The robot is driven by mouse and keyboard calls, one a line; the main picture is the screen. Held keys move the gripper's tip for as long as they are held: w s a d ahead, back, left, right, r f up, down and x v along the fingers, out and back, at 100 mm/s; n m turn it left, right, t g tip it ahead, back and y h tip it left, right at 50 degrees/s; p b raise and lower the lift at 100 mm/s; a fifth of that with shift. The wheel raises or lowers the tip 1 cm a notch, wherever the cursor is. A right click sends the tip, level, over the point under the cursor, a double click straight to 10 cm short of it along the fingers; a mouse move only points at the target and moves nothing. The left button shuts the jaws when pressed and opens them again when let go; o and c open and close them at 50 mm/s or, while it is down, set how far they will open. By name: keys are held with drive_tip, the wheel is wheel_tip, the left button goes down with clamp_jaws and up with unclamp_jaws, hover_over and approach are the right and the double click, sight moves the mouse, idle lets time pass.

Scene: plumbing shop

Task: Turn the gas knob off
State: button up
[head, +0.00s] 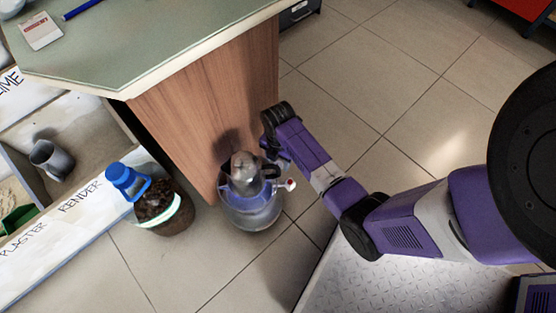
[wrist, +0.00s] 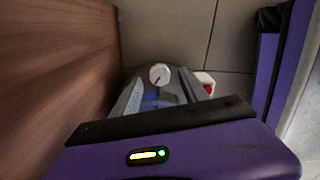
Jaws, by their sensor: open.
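A squat grey-blue gas bottle (head: 252,212) with a metal top stands on the tiled floor against the wooden counter end. In the wrist view a round white knob (wrist: 160,73) with a red pointer line faces the camera, just beyond my gripper (wrist: 160,92). My gripper is open, and I see no object held in it. The pointer lies diagonally, toward the lower left. In the head view my gripper is at the bottle's top and partly hidden by my arm; contact cannot be told. A small white and red part (head: 290,184) sticks out at the bottle's right side.
Labelled bins (head: 62,222) line the left. Tiled floor (head: 350,80) is open at the upper right.

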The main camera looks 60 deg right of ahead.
drive_tip(key=shift+f+b, duration=0.3)
drive_tip(key=shift+f, duration=0.65)
drive_tip(key=shift+c, duration=0.4)
clamp_jaws()
